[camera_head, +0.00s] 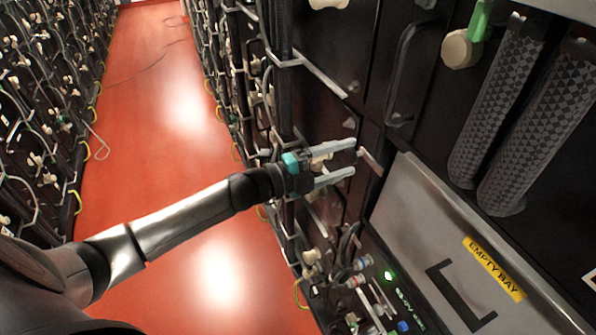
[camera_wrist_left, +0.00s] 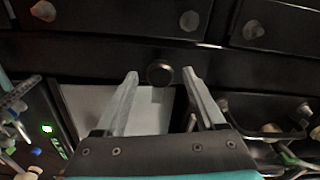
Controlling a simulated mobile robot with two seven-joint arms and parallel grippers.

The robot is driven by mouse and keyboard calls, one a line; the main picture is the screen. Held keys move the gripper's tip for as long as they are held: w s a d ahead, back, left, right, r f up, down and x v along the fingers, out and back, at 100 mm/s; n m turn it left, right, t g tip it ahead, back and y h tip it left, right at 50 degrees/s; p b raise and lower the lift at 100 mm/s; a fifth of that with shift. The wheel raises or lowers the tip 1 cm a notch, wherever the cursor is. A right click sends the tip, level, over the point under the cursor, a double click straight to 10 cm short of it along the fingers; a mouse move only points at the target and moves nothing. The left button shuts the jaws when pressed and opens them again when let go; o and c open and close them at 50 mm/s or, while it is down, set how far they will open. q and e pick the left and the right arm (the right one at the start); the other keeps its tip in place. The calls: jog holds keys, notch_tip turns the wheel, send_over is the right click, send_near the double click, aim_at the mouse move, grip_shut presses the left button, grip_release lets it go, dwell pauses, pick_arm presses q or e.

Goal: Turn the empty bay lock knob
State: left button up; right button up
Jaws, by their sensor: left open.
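A yellow label reading EMPTY BAY (camera_head: 494,268) is on a light grey panel (camera_head: 420,215) at the lower right of the head view. My left gripper (camera_head: 354,158) is open, with its two pale fingers beside the dark rack front, left of the panel's upper corner. In the left wrist view, a small round dark knob (camera_wrist_left: 160,73) shows between and just beyond the open fingertips (camera_wrist_left: 160,78). It is above the pale panel (camera_wrist_left: 90,108), and I cannot tell whether the fingers touch it. The knob is not clear in the head view. My right gripper is not in view.
Two dark patterned cylinders (camera_head: 530,115) stand at the right, near a cream round cap (camera_head: 460,50). Below my gripper are cables and a lit green indicator (camera_head: 388,275).

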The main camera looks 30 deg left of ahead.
pick_arm(q)
jog(key=b+v, duration=0.1)
jog(key=v, duration=1.2)
dwell(0.4)
jog(key=a+f+n+y+b, duration=0.2)
jog(key=a+f+n+y, duration=0.15)
jog(key=f, duration=0.55)
jog(key=a+f+n+y+b, duration=0.25)
jog(key=a+f+n, duration=0.2)
jog(key=f, duration=0.35)
jog(key=s+a+f+n+g+y+b, duration=0.1)
jog(key=s+f+n+y, duration=0.15)
jog(key=f, duration=0.65)
jog(key=s+a+f+n+g+y+b, duration=0.1)
jog(key=s+f+n+y, duration=0.2)
jog(key=f, duration=0.6)
jog(key=s+d+f+n+g+b, duration=0.3)
jog(key=s+f+n+g, duration=0.15)
jog(key=s+f, duration=0.95)
jog(key=s+d+f+n+g+b, duration=0.3)
jog(key=s+d+f+g, duration=0.3)
jog(key=s+d+f, duration=0.6)
jog(key=s+f, duration=0.1)
jog(key=s, duration=0.3)
jog(key=shift+f+g, duration=0.35)
jog(key=shift+f, duration=0.05)
jog(key=shift+w+h, duration=0.1)
jog(key=shift+h, duration=0.15)
